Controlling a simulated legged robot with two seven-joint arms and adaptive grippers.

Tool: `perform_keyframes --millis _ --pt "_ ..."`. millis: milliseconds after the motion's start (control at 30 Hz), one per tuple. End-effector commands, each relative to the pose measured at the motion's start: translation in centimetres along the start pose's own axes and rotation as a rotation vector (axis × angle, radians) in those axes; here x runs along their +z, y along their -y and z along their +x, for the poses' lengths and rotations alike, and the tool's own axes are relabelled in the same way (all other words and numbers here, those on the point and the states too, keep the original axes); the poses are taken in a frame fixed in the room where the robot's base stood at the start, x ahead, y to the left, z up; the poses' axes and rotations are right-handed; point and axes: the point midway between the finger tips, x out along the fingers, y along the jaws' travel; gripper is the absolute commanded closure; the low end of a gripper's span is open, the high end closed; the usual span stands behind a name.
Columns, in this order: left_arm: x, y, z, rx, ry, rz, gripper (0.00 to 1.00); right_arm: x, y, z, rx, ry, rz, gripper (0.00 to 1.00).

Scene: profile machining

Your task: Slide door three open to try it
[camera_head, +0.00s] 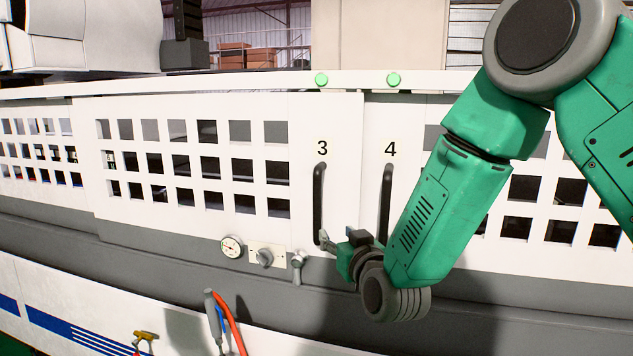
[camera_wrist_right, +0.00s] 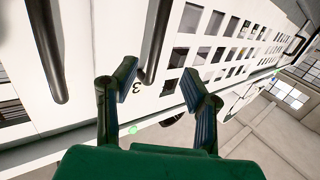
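Door three (camera_head: 335,130) is a white sliding panel with square windows and the number 3. Its black vertical handle (camera_head: 318,200) is near its right edge. Door four's similar black handle (camera_head: 387,200) stands just to the right. My right gripper (camera_head: 328,239) is at the lower end of handle three. In the right wrist view my gripper (camera_wrist_right: 160,84) has its fingers spread apart. Handle three (camera_wrist_right: 159,35) reaches toward the gap there, close to the left finger; I cannot tell whether they touch. Handle four (camera_wrist_right: 45,50) is outside the fingers, to the left. My left gripper is not in view.
Below door three are a round gauge (camera_head: 231,246), a knob on a plate (camera_head: 264,257) and a small metal fitting (camera_head: 297,262). Tools with red and grey handles (camera_head: 228,318) stand lower down. Green round lights (camera_head: 321,79) sit on the top rail.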

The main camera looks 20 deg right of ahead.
Motion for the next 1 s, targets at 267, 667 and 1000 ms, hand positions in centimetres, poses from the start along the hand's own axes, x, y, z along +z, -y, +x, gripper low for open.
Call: perform_keyframes --millis 267,667,1000 --pt "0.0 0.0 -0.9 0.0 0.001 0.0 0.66 -2.6 -0.1 2.0 0.01 -0.05 0.003 0.61" --pt "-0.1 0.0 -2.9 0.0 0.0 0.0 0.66 -3.0 -0.2 10.1 0.009 -0.049 0.003 0.61" --pt "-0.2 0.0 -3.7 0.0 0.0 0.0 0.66 -3.1 -0.2 13.8 0.008 -0.049 0.003 0.61"
